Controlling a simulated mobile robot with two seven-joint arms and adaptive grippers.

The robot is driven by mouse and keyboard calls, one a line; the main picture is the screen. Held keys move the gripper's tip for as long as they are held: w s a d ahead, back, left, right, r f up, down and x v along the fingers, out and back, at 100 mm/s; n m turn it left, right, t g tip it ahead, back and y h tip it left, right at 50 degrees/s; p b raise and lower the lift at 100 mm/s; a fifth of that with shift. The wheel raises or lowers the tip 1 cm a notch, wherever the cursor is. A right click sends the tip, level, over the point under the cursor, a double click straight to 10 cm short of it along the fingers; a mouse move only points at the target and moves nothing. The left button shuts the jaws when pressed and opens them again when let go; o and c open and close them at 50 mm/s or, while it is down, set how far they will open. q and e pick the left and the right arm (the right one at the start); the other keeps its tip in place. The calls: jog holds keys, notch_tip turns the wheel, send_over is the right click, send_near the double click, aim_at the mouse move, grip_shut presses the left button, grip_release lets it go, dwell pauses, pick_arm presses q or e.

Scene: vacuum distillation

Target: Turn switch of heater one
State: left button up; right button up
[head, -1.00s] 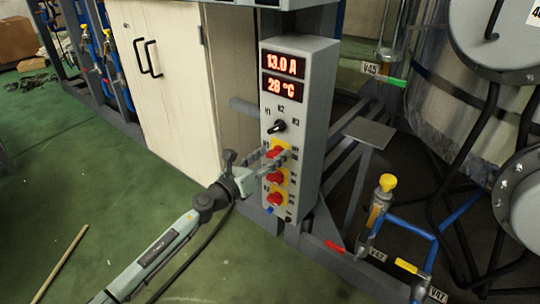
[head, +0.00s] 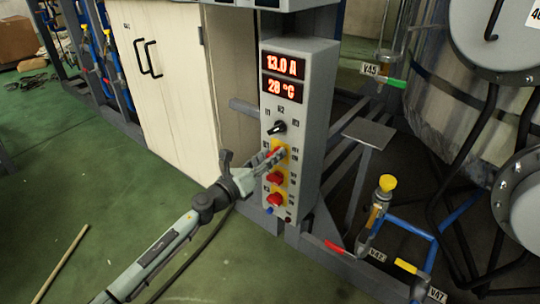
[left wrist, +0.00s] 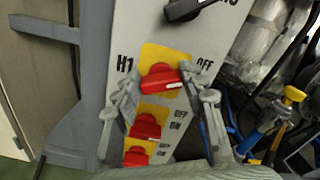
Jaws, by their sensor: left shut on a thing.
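The control box (head: 313,75) shows 13.0 A and 28 °C. Below its black selector knob are several red switches on yellow plates. The top one, the heater one switch (left wrist: 160,77), is beside the labels H1 and OFF in the left wrist view. My left gripper (head: 274,159) is shut on this switch, with one finger on each side. In the head view the fingers partly cover the switch. The lower red switches (left wrist: 145,127) are clear of the fingertips. My right gripper is not in view.
A black selector knob (head: 277,128) sits just above the held switch. A pale cabinet (head: 165,80) stands left of the box. Pipes with a yellow-handled valve (head: 387,183) and a large metal vessel are to the right. Green floor is open at the left.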

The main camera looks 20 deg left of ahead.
pick_arm(q)
jog(key=n, duration=0.2)
jog(key=shift+a+n+p, duration=0.1)
jog(key=shift+n+p, duration=0.25)
jog(key=shift+n, duration=0.85)
jog(key=n+p, duration=0.2)
jog(key=n, duration=0.2)
jog(key=shift+a+f+n, duration=0.1)
jog(key=shift+n, duration=0.2)
jog(key=shift+f+n+p, duration=0.2)
jog(key=shift+n+p, duration=0.35)
jog(key=shift+n, duration=1.15)
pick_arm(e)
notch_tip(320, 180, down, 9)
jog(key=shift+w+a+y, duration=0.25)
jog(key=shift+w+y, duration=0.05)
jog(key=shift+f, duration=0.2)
